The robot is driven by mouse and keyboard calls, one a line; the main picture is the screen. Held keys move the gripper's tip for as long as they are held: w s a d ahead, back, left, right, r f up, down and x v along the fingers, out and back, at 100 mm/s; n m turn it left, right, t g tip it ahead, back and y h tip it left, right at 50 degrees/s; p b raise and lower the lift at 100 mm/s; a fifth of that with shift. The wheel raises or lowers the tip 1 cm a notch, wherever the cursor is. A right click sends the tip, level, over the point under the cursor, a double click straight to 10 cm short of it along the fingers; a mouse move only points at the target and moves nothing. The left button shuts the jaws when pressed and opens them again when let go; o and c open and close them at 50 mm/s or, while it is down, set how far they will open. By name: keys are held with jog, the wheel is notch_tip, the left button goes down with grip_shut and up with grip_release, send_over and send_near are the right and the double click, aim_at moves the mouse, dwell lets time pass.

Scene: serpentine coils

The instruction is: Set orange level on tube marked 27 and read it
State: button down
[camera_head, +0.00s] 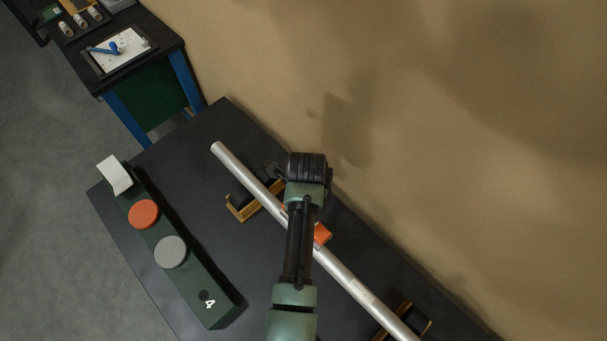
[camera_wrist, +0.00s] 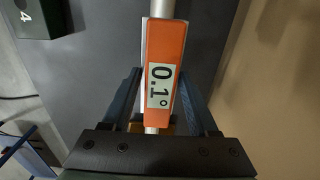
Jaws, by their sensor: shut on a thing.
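The orange level (camera_wrist: 180,45) lies along the silver tube (camera_wrist: 152,130) in the wrist view, lined up with it. Its display reads 0.1°. My gripper (camera_wrist: 162,90) is shut on the level, with one finger on each side. In the head view, my arm hides much of the level (camera_head: 322,233); one orange end shows beside the tube (camera_head: 345,278). The tube rests on two wooden supports, one at the upper left (camera_head: 239,210) and one at the lower right (camera_head: 417,318). I cannot read a 27 on the tube.
A dark green block (camera_head: 190,284) marked 4 stands left of the tube, with white, orange and grey pieces on it. The dark table (camera_head: 150,165) ends at a tan wall (camera_head: 450,130) on the right. Another bench (camera_head: 165,45) stands at the upper left.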

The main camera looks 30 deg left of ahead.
jog(key=shift+s+d+f+b, duration=0.1)
jog(key=shift+s+f+b, duration=0.2)
jog(key=shift+f+b, duration=0.5)
notch_tip(320, 180, down, 3)
jog(key=b, duration=0.3)
jog(key=shift+w+f, duration=0.1)
jog(key=shift+f, duration=0.15)
jog(key=shift+f+b, duration=0.75)
jog(key=shift+f, duration=0.15)
jog(key=shift+f, duration=0.2)
jog(key=shift+f, duration=0.2)
dwell(1.8)
jog(key=shift+c, duration=0.4)
grip_release()
